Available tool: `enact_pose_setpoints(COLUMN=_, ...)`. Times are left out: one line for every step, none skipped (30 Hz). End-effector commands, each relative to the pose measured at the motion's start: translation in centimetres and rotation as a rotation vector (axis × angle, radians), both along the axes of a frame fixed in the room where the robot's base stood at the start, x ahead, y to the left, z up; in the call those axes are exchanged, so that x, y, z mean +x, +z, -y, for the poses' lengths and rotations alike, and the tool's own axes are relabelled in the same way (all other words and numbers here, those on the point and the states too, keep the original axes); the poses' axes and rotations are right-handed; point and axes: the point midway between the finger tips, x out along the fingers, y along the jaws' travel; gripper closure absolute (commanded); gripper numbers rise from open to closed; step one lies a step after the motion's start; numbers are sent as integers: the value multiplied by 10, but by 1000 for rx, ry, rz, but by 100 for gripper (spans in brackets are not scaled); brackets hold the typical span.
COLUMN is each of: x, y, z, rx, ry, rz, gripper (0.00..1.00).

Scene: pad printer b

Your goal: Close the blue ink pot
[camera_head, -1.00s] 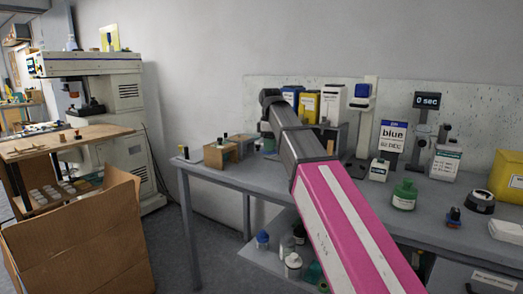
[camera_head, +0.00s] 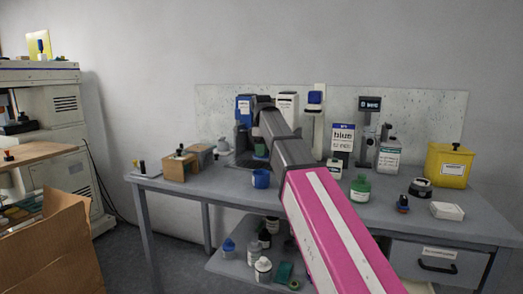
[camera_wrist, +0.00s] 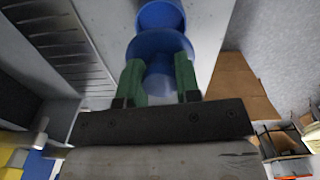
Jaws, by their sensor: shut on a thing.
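The blue ink pot (camera_head: 261,179) stands upright on the grey table, left of my arm. In the wrist view the blue pot (camera_wrist: 161,14) is at the top edge, and its open mouth shows. My gripper (camera_wrist: 160,82) has green fingers, shut on a round blue lid (camera_wrist: 160,46) with its lower part between them. The lid overlaps the near side of the pot in the picture; I cannot tell whether they touch. In the head view the lid and fingertips cannot be made out clearly beside my arm.
Bottles stand on the lower shelf (camera_head: 225,262). Bare tabletop lies left of the pot.

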Motion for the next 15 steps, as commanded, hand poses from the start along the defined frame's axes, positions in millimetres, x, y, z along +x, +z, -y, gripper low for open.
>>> enact_pose_setpoints(x=0, y=-2, z=0, rx=0, ry=0, rz=0, gripper=91)
enact_pose_setpoints(x=0, y=-4, z=0, rx=0, ry=0, rz=0, gripper=91)
enact_pose_setpoints(x=0, y=-6, z=0, rx=0, ry=0, rz=-1, gripper=91)
enact_pose_setpoints(x=-1, y=-8, z=0, rx=0, ry=0, rz=-1, gripper=91)
enact_pose_setpoints(x=-1, y=-10, z=0, rx=-1, ry=0, rz=-1, gripper=91)
enact_pose_setpoints(x=-1, y=-13, z=0, rx=-1, ry=0, rz=-1, gripper=91)
enact_pose_setpoints(x=-1, y=-15, z=0, rx=-1, ry=0, rz=-1, gripper=91)
enact_pose_setpoints(x=-1, y=-17, z=0, rx=-1, ry=0, rz=-1, gripper=91)
enact_pose_setpoints(x=-1, y=-20, z=0, rx=-1, ry=0, rz=-1, gripper=91)
enact_pose_setpoints(x=-1, y=-23, z=0, rx=0, ry=0, rz=-1, gripper=91)
enact_pose_setpoints(x=-1, y=-25, z=0, rx=0, ry=0, rz=-1, gripper=91)
enact_pose_setpoints(x=-1, y=-29, z=0, rx=0, ry=0, rz=0, gripper=91)
enact_pose_setpoints(x=-1, y=-32, z=0, rx=0, ry=0, rz=-1, gripper=91)
enact_pose_setpoints(x=-1, y=-34, z=0, rx=0, ry=0, rz=-1, gripper=91)
enact_pose_setpoints(x=-1, y=-38, z=0, rx=-1, ry=0, rz=-1, gripper=91)
